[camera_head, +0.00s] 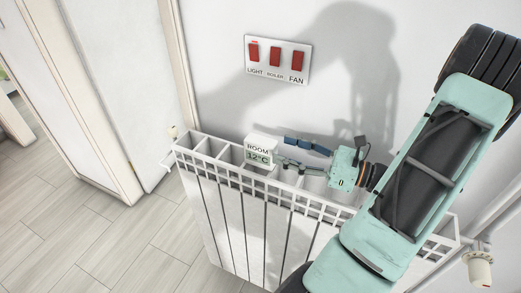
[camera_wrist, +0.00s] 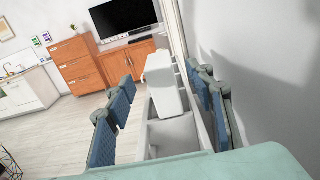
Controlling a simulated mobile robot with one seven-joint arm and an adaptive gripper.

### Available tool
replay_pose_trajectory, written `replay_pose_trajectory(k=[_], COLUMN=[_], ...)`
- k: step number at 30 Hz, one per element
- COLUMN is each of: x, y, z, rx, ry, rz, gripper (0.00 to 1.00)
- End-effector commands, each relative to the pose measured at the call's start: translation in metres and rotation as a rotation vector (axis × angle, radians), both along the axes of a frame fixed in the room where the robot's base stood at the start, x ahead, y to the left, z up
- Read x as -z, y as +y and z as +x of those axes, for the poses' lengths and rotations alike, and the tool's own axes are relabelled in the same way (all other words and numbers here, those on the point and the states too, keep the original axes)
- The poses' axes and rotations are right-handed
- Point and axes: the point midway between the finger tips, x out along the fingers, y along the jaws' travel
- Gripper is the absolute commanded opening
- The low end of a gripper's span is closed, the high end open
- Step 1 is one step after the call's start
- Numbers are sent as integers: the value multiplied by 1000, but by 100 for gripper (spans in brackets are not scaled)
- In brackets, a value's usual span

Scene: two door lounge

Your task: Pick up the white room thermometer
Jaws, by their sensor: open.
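The white room thermometer (camera_head: 259,152), a small block reading "ROOM 12°C", stands upright on the top of the white radiator (camera_head: 231,225) by the wall. My gripper (camera_head: 284,150) is open, just right of the thermometer and pointing at it along the radiator. In the wrist view the thermometer (camera_wrist: 165,85) appears as a plain white block between the two blue-padded fingers (camera_wrist: 160,78), at or just beyond their tips. I cannot tell whether a finger touches it. Its display is hidden in the wrist view.
A wall panel (camera_head: 277,61) with red LIGHT, BOILER and FAN switches is above the radiator. The wall is close on one side of my gripper. Open slots lie in the radiator top. A door (camera_head: 115,80) is at left. A TV (camera_wrist: 122,17) and orange cabinets (camera_wrist: 85,65) are far off.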

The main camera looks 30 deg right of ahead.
Motion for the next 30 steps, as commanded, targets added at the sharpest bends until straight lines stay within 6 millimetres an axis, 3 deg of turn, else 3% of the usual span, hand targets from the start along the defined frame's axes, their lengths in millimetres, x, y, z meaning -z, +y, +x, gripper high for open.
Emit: replay_pose_trajectory(k=[18,27,30], x=[1,2,2], y=[47,50,50], z=[57,62,62], rx=[-3,-2,-2], ry=[0,1,1], rz=[-1,-2,-2], gripper=[49,49,38])
